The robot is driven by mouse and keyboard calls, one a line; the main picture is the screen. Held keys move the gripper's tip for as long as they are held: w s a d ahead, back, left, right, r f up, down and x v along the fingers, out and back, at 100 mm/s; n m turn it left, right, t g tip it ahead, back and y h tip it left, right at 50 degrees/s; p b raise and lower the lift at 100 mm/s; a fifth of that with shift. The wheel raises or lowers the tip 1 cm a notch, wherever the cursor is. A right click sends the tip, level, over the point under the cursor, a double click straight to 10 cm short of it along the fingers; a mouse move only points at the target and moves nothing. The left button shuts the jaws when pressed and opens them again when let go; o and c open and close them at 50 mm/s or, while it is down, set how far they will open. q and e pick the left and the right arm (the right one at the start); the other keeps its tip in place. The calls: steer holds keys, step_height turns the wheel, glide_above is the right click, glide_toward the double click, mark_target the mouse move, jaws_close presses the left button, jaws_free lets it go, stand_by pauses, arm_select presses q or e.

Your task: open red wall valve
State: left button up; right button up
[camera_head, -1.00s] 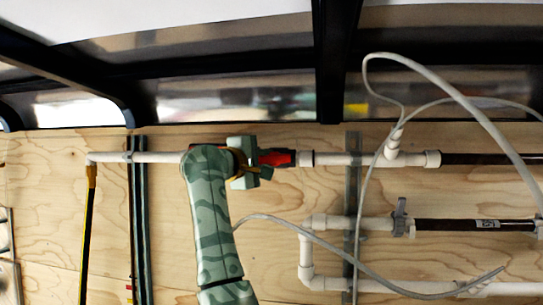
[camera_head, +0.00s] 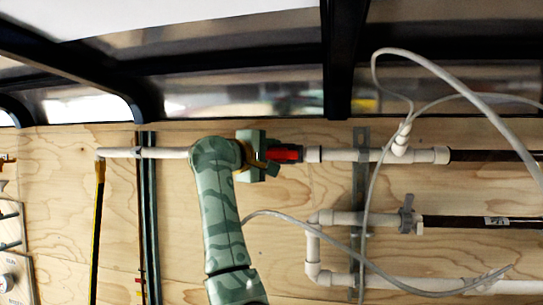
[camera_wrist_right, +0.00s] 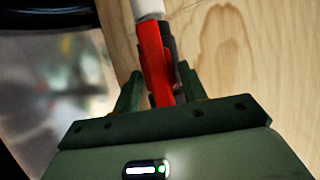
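The red valve handle (camera_head: 284,155) lies along the upper white pipe (camera_head: 342,155) on the plywood wall. My right gripper (camera_head: 262,156) is at the left end of this handle, and my forearm hides the pipe just left of it. In the right wrist view, the red handle (camera_wrist_right: 154,58) stands between the two green fingers of my right gripper (camera_wrist_right: 158,80). A dark part of the valve shows just right of the handle. The fingers are spread to either side of the handle, and I cannot tell whether either touches it. My left gripper is out of view.
A grey hose (camera_head: 440,88) loops out from the wall at the right. A lower white pipe run (camera_head: 350,218) with a grey clamp (camera_head: 407,216) sits below the valve. Dark frame beams (camera_head: 338,60) cross above. Bare plywood (camera_head: 290,195) lies below the handle.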

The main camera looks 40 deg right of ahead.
steer(key=b+v, duration=0.4)
steer(key=v, duration=1.2)
steer(key=shift+a+b, duration=0.2)
steer(key=shift+b, duration=0.15)
steer(key=shift+r, duration=0.1)
